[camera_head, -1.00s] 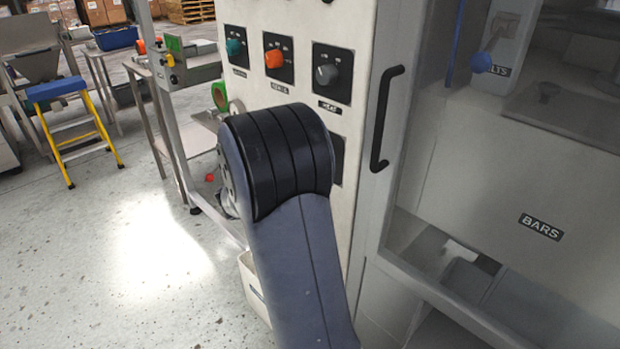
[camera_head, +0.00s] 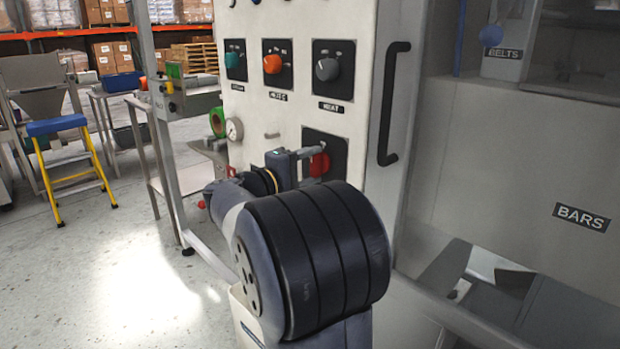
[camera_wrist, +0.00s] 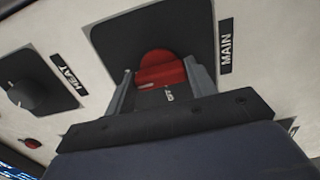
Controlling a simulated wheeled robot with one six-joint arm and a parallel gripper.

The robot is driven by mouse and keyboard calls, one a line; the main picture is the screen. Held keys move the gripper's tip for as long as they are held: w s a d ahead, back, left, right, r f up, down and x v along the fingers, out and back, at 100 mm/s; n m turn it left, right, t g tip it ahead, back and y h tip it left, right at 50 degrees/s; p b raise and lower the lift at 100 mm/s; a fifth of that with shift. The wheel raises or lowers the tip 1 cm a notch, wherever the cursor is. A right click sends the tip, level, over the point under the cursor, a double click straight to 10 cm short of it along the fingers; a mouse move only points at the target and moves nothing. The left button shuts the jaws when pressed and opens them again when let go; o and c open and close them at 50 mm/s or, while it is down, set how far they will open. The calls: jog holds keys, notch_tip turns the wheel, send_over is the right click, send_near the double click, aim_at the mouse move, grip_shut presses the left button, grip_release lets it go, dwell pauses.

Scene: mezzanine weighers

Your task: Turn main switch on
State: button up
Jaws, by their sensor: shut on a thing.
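The main switch is a red knob (camera_head: 319,163) on a black square plate (camera_head: 338,148), low on the cream panel in the head view. In the wrist view the red knob (camera_wrist: 161,70) sits between the two fingers, beside the label MAIN (camera_wrist: 226,54). My gripper (camera_wrist: 161,85) is shut on the red knob. It also shows in the head view (camera_head: 312,155), reaching the knob from the left. The lower part of the knob and any position marks around it are hidden or too small to read.
Above the switch is a row of teal (camera_head: 234,61), orange (camera_head: 272,63) and grey (camera_head: 327,69) knobs. A black door handle (camera_head: 392,104) stands upright to the right. Open floor lies left, before a yellow step stool (camera_head: 72,160).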

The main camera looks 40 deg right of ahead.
dwell(0.3)
jog(key=o, duration=1)
jog(key=a, duration=0.7)
jog(key=s+a+p, duration=0.1)
jog(key=a, duration=0.2)
jog(key=shift+a, duration=0.4)
